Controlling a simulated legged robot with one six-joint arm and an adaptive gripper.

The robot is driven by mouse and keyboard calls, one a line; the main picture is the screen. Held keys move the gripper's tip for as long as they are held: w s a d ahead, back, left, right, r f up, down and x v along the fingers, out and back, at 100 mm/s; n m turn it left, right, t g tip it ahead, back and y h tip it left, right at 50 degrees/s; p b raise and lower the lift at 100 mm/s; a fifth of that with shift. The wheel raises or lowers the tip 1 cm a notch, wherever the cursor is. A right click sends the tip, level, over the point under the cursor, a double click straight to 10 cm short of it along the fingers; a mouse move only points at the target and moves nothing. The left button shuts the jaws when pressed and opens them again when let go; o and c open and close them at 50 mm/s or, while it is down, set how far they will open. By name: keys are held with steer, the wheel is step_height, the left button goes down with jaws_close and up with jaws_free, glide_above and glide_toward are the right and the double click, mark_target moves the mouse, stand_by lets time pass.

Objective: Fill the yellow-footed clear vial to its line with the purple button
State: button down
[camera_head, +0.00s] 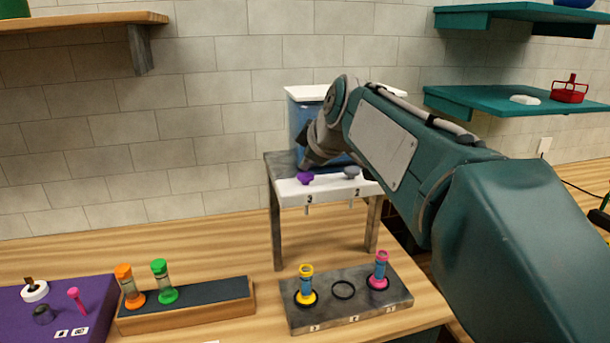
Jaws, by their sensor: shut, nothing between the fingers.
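The yellow-footed clear vial (306,286) stands upright in the left ring of the grey slab, with a yellow top and foot. Blue shows inside its clear wall; whether it is level with a line is too small to tell. The purple button (306,178) is on the white front strip of the dispenser stand (275,208), above a small spout and a label that looks like a 3. My gripper (309,163) is shut and empty, its tip just above and behind the purple button. I cannot tell if they touch.
A grey button (351,172) sits right of the purple one. The grey slab (329,315) also holds a pink-footed vial (379,270) and an empty middle ring (343,290). Orange (130,287) and green (164,282) vials stand in a left rack. My arm hides the dispenser's right side.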

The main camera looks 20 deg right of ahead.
mark_target(308, 176)
steer(key=shift+r, duration=0.25)
steer(key=shift+r, duration=0.1)
steer(key=shift+r, duration=2.4)
steer(key=s+f+m+g+h, duration=0.2)
steer(key=s+f+m, duration=0.9)
steer(key=s+f, duration=1.3)
steer(key=s+g, duration=0.1)
steer(key=s, duration=0.2)
steer(key=shift+a, duration=0.2)
steer(key=c, duration=1.3)
jaws_free()
steer(key=shift+c, duration=0.2)
